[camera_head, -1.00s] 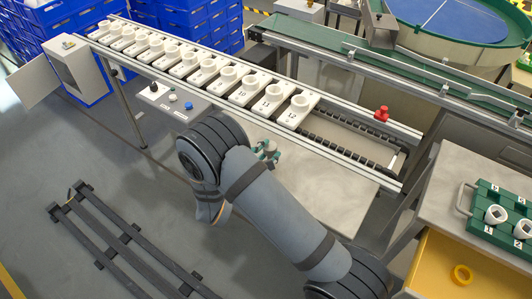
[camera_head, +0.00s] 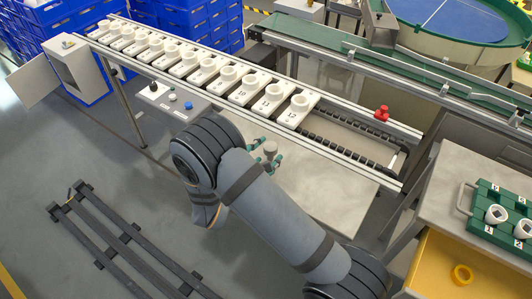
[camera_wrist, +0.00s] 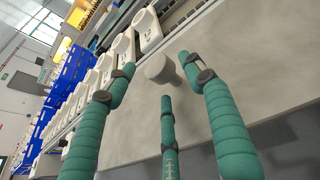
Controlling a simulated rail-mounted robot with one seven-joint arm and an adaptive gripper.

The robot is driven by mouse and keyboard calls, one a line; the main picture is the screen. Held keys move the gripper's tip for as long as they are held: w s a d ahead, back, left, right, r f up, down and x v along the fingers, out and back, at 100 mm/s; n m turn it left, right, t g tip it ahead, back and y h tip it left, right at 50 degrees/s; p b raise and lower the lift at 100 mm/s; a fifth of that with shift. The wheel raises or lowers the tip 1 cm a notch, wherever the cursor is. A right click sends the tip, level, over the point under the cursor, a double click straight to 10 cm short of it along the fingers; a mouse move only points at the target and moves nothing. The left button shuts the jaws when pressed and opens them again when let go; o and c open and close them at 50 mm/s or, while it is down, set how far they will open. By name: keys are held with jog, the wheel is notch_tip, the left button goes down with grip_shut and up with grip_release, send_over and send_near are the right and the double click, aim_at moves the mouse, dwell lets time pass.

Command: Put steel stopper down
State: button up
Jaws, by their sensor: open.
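The steel stopper (camera_wrist: 160,69), a pale grey piece with a wide round head, is on the grey worktop (camera_wrist: 255,70) just beyond my fingertips. In the head view the stopper (camera_head: 270,148) shows between the green fingertips, on the near worktop beside the conveyor. My gripper (camera_head: 267,153) is open, its green fingers spread around the stopper. In the wrist view my gripper (camera_wrist: 160,80) shows a gap between its fingers and the stopper. The stopper's lower end is partly hidden from the head camera.
A roller conveyor (camera_head: 345,138) carries a row of white numbered carriers (camera_head: 245,92) behind the worktop. A red piece (camera_head: 381,114) sits on its far rail. At right are a green tray (camera_head: 481,200) and a yellow drawer (camera_head: 430,262) holding a yellow ring (camera_head: 461,274).

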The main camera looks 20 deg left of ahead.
jog(key=shift+o, duration=0.4)
jog(key=d+v, duration=0.1)
jog(key=v, duration=0.9)
jog(key=shift+s+a, duration=0.35)
jog(key=shift+a, duration=0.1)
jog(key=shift+w+r, duration=0.1)
